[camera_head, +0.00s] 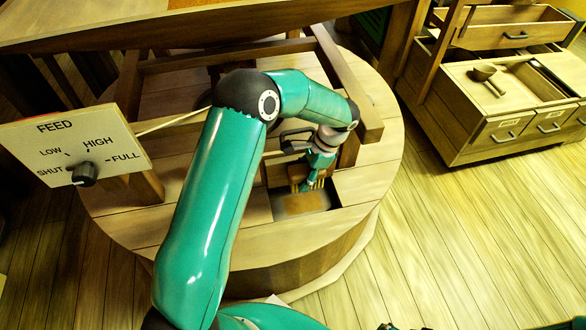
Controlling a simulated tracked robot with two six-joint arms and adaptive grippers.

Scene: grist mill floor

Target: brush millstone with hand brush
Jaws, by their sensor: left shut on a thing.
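The round wooden millstone casing (250,245) fills the middle of the view, with a square opening in its top on the near right side. A grey surface, the millstone (281,208), shows inside this opening, with a brownish patch on it. My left gripper (309,184) points down at the opening and is shut on the hand brush (297,173), a tan piece partly hidden by the fingers. I cannot tell whether the bristles touch the stone. Small dark tips at the bottom edge may be my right gripper (402,327); its state does not show.
A feed panel (75,150) with a black knob (85,174) stands at the left. A wooden frame crosses above the casing. A drawer cabinet (500,110) with a wooden scoop (489,77) stands at the upper right. The plank floor at the lower right is clear.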

